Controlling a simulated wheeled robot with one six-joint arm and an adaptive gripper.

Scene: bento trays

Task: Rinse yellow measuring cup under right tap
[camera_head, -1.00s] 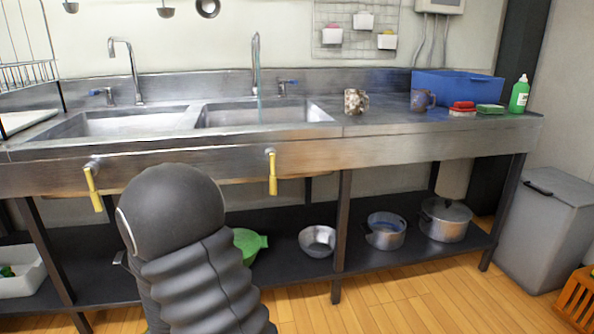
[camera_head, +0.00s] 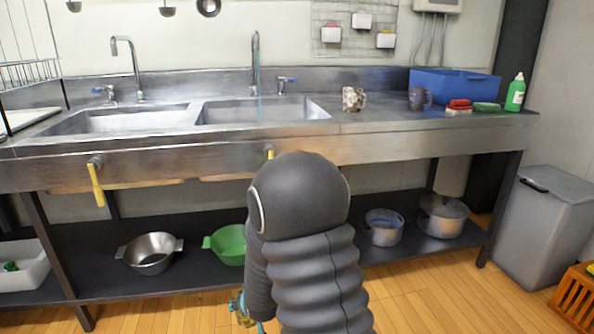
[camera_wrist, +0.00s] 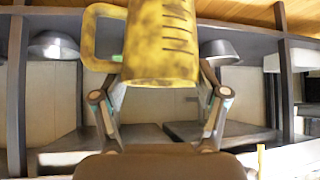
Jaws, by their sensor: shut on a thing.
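The yellow measuring cup (camera_wrist: 160,45) fills the top middle of the wrist view, with dark stains on its side, several dark marks and its handle to the left. My gripper (camera_wrist: 160,85) is shut on it, one finger on each side. The cup is hidden in the head view. The right tap (camera_head: 255,62) stands behind the right basin (camera_head: 262,112). My arm is in front of the counter, below the basin's level.
The left tap (camera_head: 133,68) stands behind the left basin. A patterned mug (camera_head: 353,99), a darker mug (camera_head: 418,98) and a blue bin (camera_head: 457,84) are on the counter to the right. A yellow lever (camera_head: 96,185) sticks out of the counter front. Bowls and pots fill the lower shelf.

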